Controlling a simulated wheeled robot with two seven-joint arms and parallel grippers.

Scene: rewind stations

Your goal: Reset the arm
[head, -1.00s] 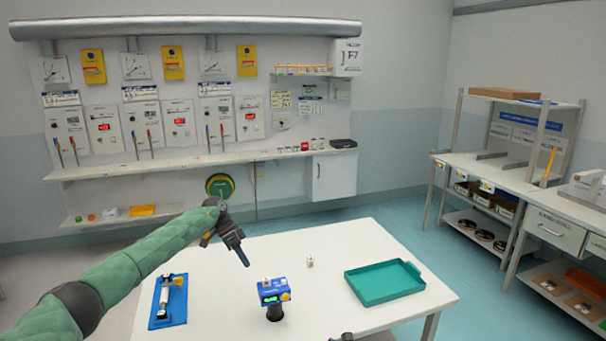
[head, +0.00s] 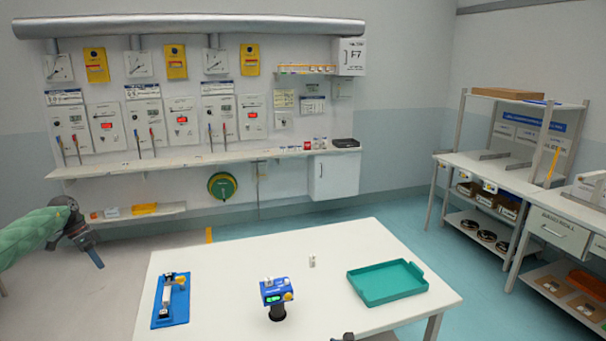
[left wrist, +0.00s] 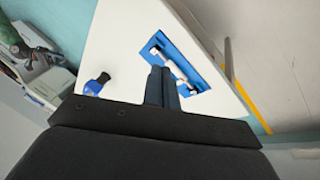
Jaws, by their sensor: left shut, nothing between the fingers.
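My left arm comes in from the left edge in the head view. Its gripper (head: 95,258) is shut and empty, in the air left of the white table (head: 222,283). In the left wrist view the closed fingers (left wrist: 161,88) show with the table behind them. My right gripper does not clearly show; only a small dark part is at the bottom edge of the head view.
On the table are a blue tray with a white-and-metal fixture (head: 170,300), a blue device with a green display (head: 276,292), a small white object (head: 312,261) and a teal tray (head: 388,283). A shelf bench (head: 500,172) stands at the right. Floor left of the table is clear.

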